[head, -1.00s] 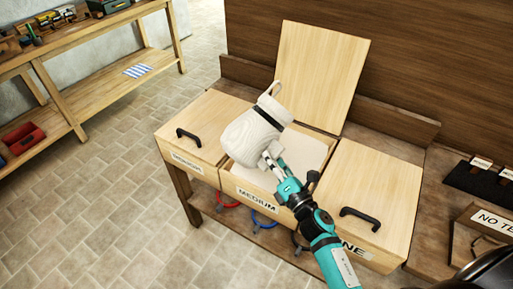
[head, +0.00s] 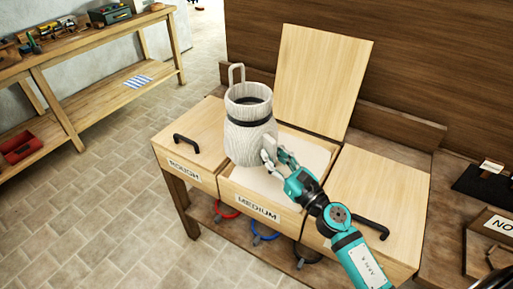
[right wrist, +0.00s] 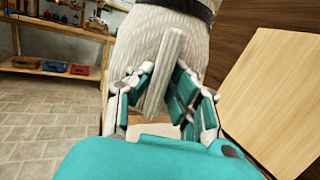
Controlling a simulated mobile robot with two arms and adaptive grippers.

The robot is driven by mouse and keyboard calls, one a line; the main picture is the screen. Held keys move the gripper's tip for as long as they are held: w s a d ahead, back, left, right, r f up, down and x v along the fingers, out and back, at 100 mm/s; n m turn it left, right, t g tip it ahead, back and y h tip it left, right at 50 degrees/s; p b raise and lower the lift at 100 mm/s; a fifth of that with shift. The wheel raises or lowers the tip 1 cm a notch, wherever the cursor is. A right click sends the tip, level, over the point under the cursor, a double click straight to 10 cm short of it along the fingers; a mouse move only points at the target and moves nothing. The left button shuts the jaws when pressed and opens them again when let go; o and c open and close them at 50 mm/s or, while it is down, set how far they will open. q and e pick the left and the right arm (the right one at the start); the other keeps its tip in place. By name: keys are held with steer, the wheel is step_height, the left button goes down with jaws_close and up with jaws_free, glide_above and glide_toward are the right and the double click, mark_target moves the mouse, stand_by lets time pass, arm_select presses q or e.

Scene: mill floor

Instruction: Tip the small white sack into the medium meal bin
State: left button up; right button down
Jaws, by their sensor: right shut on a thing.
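The small white sack (head: 245,138) has a dark band below its open round mouth and a loop at its rim. It is upright above the left part of the medium meal bin (head: 232,190), whose lid (head: 322,80) stands open. A pale, flat surface shows inside the bin; the sack hides part of it. My right gripper (head: 271,151) is shut on the sack's right side. In the right wrist view, its fingers (right wrist: 166,95) are on either side of a pale strip on the sack (right wrist: 135,38). My left gripper is out of view.
The rough bin (head: 195,135) on the left and the bin on the right (head: 385,190) have closed lids with black handles. Colored rings hang below. A workbench (head: 85,50) with tools stands at the far left. Tiled floor between is clear.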

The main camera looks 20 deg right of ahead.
mark_target(276, 147)
steer(key=shift+r+p, duration=1.9)
steer(key=shift+r, duration=0.2)
steer(key=shift+f, duration=0.1)
